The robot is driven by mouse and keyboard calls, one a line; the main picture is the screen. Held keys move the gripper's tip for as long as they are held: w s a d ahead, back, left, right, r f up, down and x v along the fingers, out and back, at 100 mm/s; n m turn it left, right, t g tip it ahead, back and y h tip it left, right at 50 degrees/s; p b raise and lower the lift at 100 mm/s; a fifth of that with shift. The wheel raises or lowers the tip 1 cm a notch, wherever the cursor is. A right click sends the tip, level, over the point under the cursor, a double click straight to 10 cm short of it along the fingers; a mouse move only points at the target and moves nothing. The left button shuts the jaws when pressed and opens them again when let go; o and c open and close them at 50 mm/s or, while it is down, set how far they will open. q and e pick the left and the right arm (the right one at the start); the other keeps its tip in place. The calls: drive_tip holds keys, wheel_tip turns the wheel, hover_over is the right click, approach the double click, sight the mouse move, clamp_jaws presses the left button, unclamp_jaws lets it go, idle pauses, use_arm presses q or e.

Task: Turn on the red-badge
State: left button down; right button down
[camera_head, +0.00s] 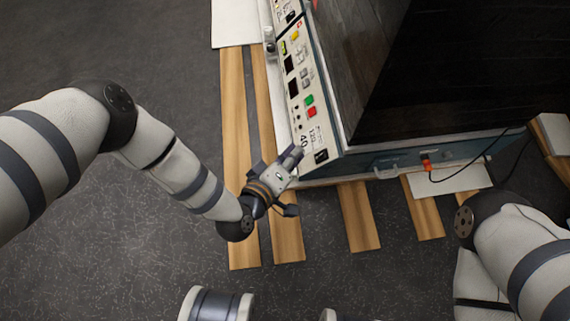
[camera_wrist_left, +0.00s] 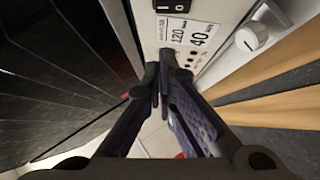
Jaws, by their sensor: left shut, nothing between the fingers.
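The shaker bioreactor, a dark-windowed box with a pale control panel (camera_head: 315,137), fills the upper right of the head view. A small red patch (camera_head: 315,4) shows at the top edge; I cannot tell if it is the badge. A black rocker switch (camera_head: 321,156) sits at the panel's near end, by the 120 and 40 label; it also shows in the left wrist view (camera_wrist_left: 172,6). My left gripper (camera_head: 292,158) is shut and empty, just left of the switch; its fingertips (camera_wrist_left: 156,88) point towards the panel's near end. My right gripper is out of view.
Green (camera_head: 309,99) and red (camera_head: 311,112) buttons sit farther up the panel. A white knob (camera_wrist_left: 251,37) stands beside it in the wrist view. Wooden slats (camera_head: 358,215) lie on the dark floor.

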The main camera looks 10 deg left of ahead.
sight(320, 156)
use_arm(q)
drive_tip(key=w+d+f+b, duration=0.1)
drive_tip(key=d, duration=0.1)
drive_tip(key=w+d+f+b, duration=0.1)
drive_tip(key=shift+w+d+f, duration=0.15)
drive_tip(key=shift+d+f, duration=0.2)
drive_tip(key=shift+f, duration=0.05)
drive_tip(key=shift+r, duration=0.1)
drive_tip(key=shift+w+d+r+y+p, duration=0.15)
drive_tip(key=shift+d+y+p, duration=0.2)
drive_tip(key=shift+p, duration=0.3)
drive_tip(key=shift+f+m, duration=0.3)
drive_tip(key=shift+r+p, duration=0.6)
drive_tip(key=shift+r, duration=0.25)
